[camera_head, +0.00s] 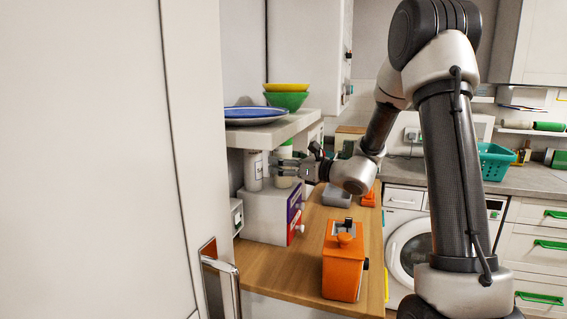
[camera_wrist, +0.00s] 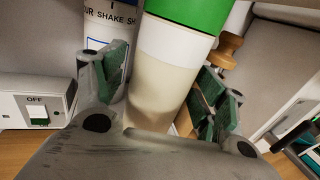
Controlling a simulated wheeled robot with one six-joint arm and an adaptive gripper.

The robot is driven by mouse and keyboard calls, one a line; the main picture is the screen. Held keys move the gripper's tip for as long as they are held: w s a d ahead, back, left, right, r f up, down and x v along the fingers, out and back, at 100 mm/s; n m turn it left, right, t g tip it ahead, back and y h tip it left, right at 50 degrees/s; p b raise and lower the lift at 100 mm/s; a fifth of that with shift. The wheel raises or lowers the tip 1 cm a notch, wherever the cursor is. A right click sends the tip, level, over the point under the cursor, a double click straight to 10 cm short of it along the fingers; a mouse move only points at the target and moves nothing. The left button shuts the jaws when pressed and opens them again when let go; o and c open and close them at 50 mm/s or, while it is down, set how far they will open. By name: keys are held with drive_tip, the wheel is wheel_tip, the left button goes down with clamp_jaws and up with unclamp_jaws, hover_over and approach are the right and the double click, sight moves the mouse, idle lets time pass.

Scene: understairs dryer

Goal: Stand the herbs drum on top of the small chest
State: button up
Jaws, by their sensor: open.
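A drum with a green lid (camera_head: 286,146) and pale contents appears to stand on top of the small chest (camera_head: 262,212), a white box with purple and red drawer fronts. No herbs label shows on it, but I take it as the herbs drum. In the wrist view the drum (camera_wrist: 165,75) is between the two fingers of my gripper (camera_wrist: 158,98), upright relative to the jaws. My gripper (camera_head: 284,168) is open, with fingers on both sides of it. Whether the fingers touch it, and its base, are hidden.
A white shaker with printed lettering (camera_wrist: 102,28) stands close beside the drum. A shelf (camera_head: 272,132) with a blue plate and bowls (camera_head: 287,97) hangs just above. An orange box (camera_head: 343,262) stands on the wooden counter (camera_head: 270,272). A white switch box (camera_wrist: 15,100) is at left.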

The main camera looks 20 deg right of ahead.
drive_tip(key=shift+s+d+r, duration=0.1)
drive_tip(key=shift+r, duration=0.1)
drive_tip(key=v, duration=1.2)
drive_tip(key=s+a+n+g+y, duration=0.1)
drive_tip(key=s+a+n+g, duration=0.8)
drive_tip(key=s, duration=0.4)
drive_tip(key=s+d+f+n+g+h, duration=0.1)
drive_tip(key=s+f+n+g+h, duration=0.15)
drive_tip(key=s+n, duration=0.6)
drive_tip(key=s+d+r+n+t+h, duration=0.1)
drive_tip(key=s+d+n+h, duration=0.3)
drive_tip(key=d, duration=0.3)
drive_tip(key=s+d+r+n+t+h, duration=0.1)
drive_tip(key=s+d+n+h, duration=0.2)
drive_tip(key=d+n+h, duration=0.3)
drive_tip(key=shift+s+d+n, duration=0.35)
drive_tip(key=shift+s+d, duration=0.05)
drive_tip(key=shift+d, duration=0.15)
drive_tip(key=shift+r, duration=0.1)
